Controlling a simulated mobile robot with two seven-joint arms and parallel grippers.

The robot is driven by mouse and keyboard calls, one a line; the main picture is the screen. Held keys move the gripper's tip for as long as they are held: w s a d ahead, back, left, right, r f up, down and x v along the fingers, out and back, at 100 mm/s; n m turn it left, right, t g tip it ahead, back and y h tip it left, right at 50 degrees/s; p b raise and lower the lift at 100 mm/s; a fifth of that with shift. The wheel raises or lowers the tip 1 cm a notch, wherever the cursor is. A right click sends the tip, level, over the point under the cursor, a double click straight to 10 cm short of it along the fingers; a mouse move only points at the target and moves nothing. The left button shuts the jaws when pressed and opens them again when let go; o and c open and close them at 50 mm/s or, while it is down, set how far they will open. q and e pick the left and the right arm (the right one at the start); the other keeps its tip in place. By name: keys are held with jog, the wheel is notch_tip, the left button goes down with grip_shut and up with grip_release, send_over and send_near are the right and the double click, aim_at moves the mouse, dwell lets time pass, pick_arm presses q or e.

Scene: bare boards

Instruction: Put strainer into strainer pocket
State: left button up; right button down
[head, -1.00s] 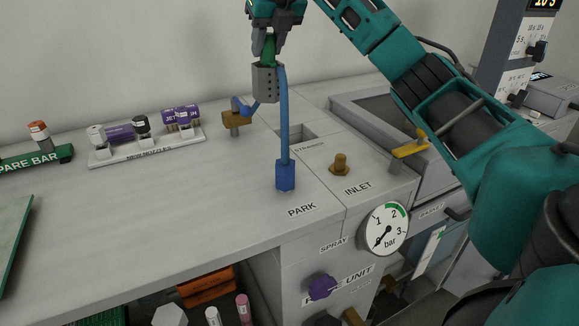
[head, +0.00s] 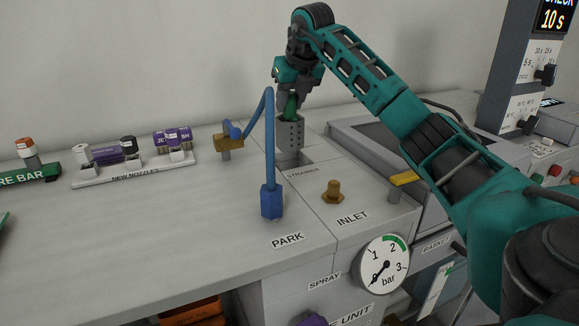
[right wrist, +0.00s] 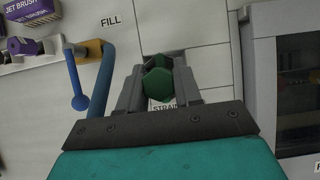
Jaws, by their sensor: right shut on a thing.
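The strainer (head: 290,134) is a grey perforated can with a green grip on top. My right gripper (head: 291,98) is shut on the green grip and holds the strainer upright. In the right wrist view the green hexagonal top (right wrist: 158,86) sits between the fingers. The strainer pocket (head: 293,158) is a square opening in the bench top behind the STRAINER label. The strainer's lower end is at the pocket in the head view; whether it is inside or just above, I cannot tell. My left gripper is not in view.
A blue hose (head: 270,150) stands on the PARK spot just left of the pocket, bending to a brass fitting (head: 228,143). A brass INLET stub (head: 332,191) is in front. A nozzle rack (head: 130,175) lies left. The bench between is clear.

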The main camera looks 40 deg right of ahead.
aim_at(290, 134)
notch_tip(290, 134, down, 8)
jog(key=shift+f+b, duration=0.2)
jog(key=shift+b, duration=0.6)
jog(key=shift+f+b, duration=0.5)
jog(key=shift+f, duration=2.05)
jog(key=shift+f, duration=0.1)
jog(key=c, duration=0.8)
grip_release()
jog(key=shift+f, duration=0.1)
